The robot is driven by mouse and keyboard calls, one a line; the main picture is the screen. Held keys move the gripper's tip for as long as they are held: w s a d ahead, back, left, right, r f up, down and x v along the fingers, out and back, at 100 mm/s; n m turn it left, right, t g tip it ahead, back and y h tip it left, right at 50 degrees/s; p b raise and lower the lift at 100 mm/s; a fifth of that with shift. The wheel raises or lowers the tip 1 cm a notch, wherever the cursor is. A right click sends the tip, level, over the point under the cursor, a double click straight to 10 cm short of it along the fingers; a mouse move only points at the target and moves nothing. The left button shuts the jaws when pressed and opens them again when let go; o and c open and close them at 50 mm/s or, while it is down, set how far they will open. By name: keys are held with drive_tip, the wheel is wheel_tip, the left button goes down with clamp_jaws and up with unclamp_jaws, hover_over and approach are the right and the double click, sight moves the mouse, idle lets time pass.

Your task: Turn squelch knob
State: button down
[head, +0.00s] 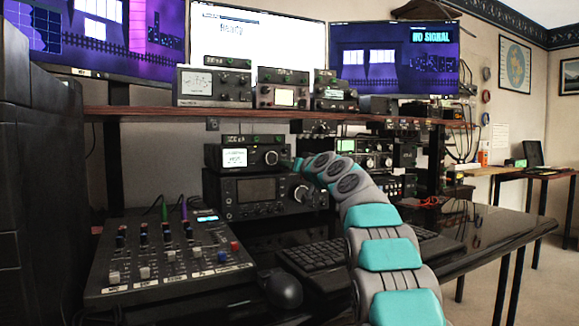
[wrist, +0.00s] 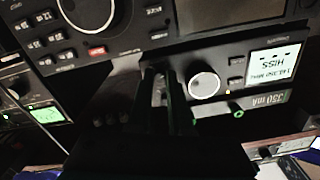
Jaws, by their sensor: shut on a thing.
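A small black radio (head: 240,157) with a lit screen and a pale round knob (head: 270,157) sits on a larger radio below the shelf. My gripper (head: 289,163) reaches its right end. In the wrist view, which is upside down, the radio's screen (wrist: 277,65) reads "HISS" and the pale round knob (wrist: 204,86) stands clear beside my fingers. My gripper (wrist: 164,82) is shut on a small control at the radio's end, taken to be the squelch knob. The fingers mostly hide that knob, and its label and pointer cannot be read.
The larger radio (head: 247,211) with a big dial is directly beneath. A shelf (head: 160,111) with more radios is close above. A mixer (head: 165,262), a mouse (head: 283,291) and a keyboard (head: 318,266) lie on the desk in front.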

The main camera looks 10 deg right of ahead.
idle(0.3)
drive_tip(key=m+p, duration=0.1)
drive_tip(key=m, duration=0.4)
drive_tip(key=shift+p, duration=0.35)
drive_tip(key=c, duration=0.8)
unclamp_jaws()
drive_tip(key=shift+b+v, duration=1.1)
drive_tip(key=shift+v, duration=2.85)
